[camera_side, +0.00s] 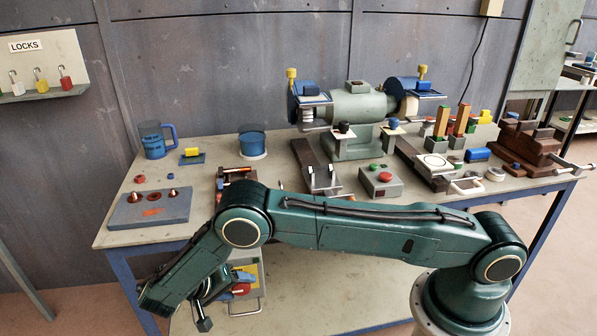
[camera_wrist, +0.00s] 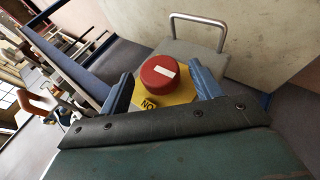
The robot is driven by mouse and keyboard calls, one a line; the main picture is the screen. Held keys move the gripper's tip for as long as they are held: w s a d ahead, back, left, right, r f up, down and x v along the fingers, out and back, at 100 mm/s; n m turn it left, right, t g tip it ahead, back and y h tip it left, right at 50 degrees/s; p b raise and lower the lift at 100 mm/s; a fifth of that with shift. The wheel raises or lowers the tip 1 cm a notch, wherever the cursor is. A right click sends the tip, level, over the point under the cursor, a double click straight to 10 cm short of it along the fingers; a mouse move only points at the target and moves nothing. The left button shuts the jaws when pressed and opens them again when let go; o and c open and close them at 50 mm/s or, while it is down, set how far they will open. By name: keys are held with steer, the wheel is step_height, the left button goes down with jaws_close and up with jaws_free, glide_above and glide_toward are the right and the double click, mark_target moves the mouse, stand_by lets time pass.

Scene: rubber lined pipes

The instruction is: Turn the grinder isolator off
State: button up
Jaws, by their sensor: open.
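The grinder isolator is a round red knob (camera_wrist: 160,72) with a white bar on top, on a yellow plate (camera_wrist: 181,97) fixed to a grey box (camera_wrist: 205,62). Letters that look like "NO", possibly "ON" inverted, show on the plate's near edge. The white bar lies nearly crosswise, slightly tilted. My gripper (camera_wrist: 162,78) is open, with one blue-grey finger on each side of the knob; contact cannot be told. In the side view, the red knob (camera_side: 241,289) is low in front of the bench, partly hidden by my gripper (camera_side: 215,302).
A metal loop handle (camera_wrist: 200,20) stands out from the box beyond the knob. The workbench (camera_side: 110,238) above carries a green bench grinder (camera_side: 355,105), a blue-grey block (camera_side: 150,210) and a red-button box (camera_side: 381,182). Padlocks hang on the LOCKS board (camera_side: 70,48) at left.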

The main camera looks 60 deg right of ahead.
steer(key=shift+s+d+r+t+y, duration=0.1)
steer(key=shift+d+t+y, duration=0.05)
steer(key=shift+t+y, duration=0.3)
steer(key=shift+s+d+r+m+t+y, duration=0.1)
steer(key=shift+m+t+y, duration=0.15)
steer(key=shift+t+y, duration=0.3)
steer(key=shift+s+d+m+t+y, duration=0.1)
steer(key=shift+m+t+y, duration=0.15)
steer(key=shift+t+y, duration=0.25)
steer(key=shift+s+d+m+t+y, duration=0.1)
steer(key=shift+m+t+y, duration=0.1)
steer(key=shift+t+y, duration=0.4)
steer(key=shift+s+d+m+t+y, duration=0.15)
steer(key=shift+t+y, duration=0.25)
steer(key=shift+y, duration=0.4)
steer(key=v, duration=1.4)
steer(key=s+d+r+n, duration=0.1)
steer(key=s+d+r, duration=0.1)
steer(key=d+r, duration=0.2)
steer(key=s+d+r+n, duration=0.2)
steer(key=s+d+r, duration=0.1)
steer(key=r, duration=0.7)
steer(key=shift+s+d+r+h, duration=0.15)
steer(key=shift+s+d+h, duration=0.15)
steer(key=shift+d, duration=0.2)
